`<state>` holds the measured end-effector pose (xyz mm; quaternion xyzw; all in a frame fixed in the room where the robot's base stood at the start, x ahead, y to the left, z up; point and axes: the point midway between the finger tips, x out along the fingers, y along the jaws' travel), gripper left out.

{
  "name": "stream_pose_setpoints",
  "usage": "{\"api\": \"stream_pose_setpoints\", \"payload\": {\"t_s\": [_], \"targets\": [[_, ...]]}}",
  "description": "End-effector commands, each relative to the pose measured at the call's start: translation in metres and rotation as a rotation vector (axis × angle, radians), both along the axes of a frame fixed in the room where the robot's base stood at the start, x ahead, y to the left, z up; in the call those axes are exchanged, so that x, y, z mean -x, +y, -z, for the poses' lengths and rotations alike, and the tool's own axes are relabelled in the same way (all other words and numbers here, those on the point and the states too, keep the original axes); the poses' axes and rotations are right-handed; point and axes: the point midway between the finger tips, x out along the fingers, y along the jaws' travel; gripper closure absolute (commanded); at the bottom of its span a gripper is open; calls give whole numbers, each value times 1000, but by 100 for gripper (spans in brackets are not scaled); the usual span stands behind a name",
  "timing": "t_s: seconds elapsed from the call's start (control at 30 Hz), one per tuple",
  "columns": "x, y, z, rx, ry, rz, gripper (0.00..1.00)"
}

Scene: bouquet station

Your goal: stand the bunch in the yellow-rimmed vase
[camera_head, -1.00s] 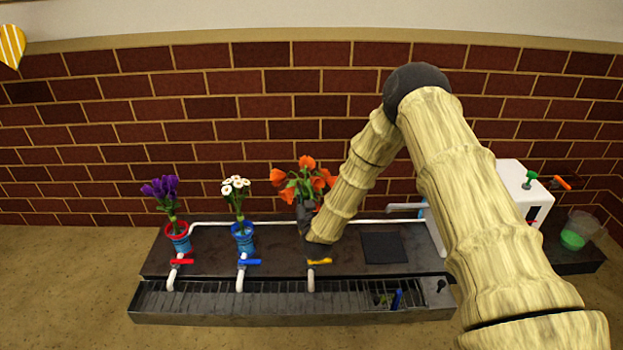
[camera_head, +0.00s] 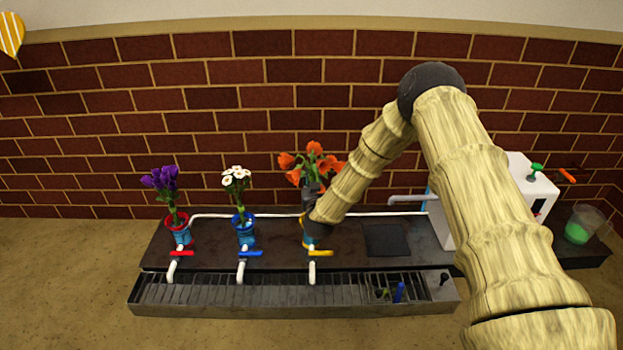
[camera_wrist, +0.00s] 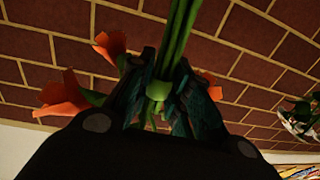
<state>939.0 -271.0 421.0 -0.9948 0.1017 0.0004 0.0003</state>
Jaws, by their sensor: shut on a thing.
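The bunch of orange flowers (camera_head: 314,163) is upright at the third place from the left. My gripper (camera_head: 313,197) is shut on its green stems, which run between the fingers (camera_wrist: 160,95) in the wrist view, with a light green tie (camera_wrist: 159,91) there. Orange blooms (camera_wrist: 62,98) show beside the fingers. The yellow-rimmed vase (camera_head: 304,240) is below my gripper, mostly hidden behind my wrist; only a bit of yellow and blue shows. The stem ends are hidden, so I cannot tell whether they are inside the vase.
A red-rimmed vase (camera_head: 180,229) with purple flowers and a blue-rimmed vase (camera_head: 243,231) with white flowers stand to the left. Taps with red, blue and yellow handles (camera_head: 319,253) line the front. A dark square pad (camera_head: 385,240) lies clear to the right, before a white machine (camera_head: 530,190).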

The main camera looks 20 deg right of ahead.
Motion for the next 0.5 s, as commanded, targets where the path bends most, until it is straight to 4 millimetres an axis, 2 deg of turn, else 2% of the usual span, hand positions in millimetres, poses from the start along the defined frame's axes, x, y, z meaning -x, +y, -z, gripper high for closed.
{"api": "stream_pose_setpoints", "payload": {"t_s": [0.5], "targets": [[0,0,34,0,0,0,100]]}}
